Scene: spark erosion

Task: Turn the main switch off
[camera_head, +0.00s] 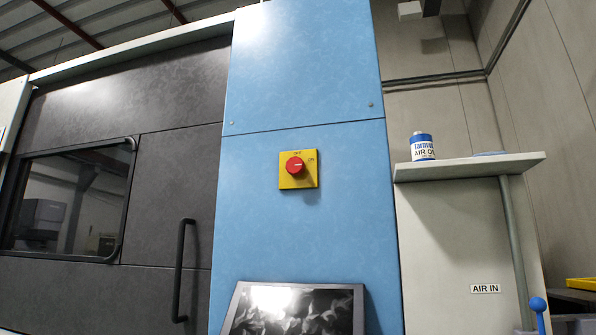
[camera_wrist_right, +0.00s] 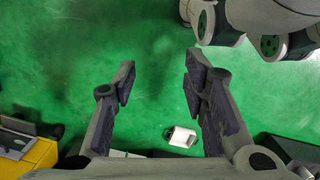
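The main switch (camera_head: 295,166) is a red round knob on a yellow square plate (camera_head: 285,183), fixed to the blue machine panel (camera_head: 300,225). Its white mark lies level and points right, towards the "ON" label; an "OFF" label seems to sit at the top of the plate. Neither gripper shows in the head view. In the right wrist view my right gripper (camera_wrist_right: 158,85) is open and empty above a green floor, with its two fingers well apart. The switch does not show in that view. My left gripper is not seen.
A dark door with a window and a black handle (camera_head: 181,270) is left of the panel. A tilted screen (camera_head: 295,310) sits below the switch. Right of it, a shelf (camera_head: 470,167) bears an oil can (camera_head: 422,147). A blue ball-topped lever (camera_head: 538,305) stands lower right.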

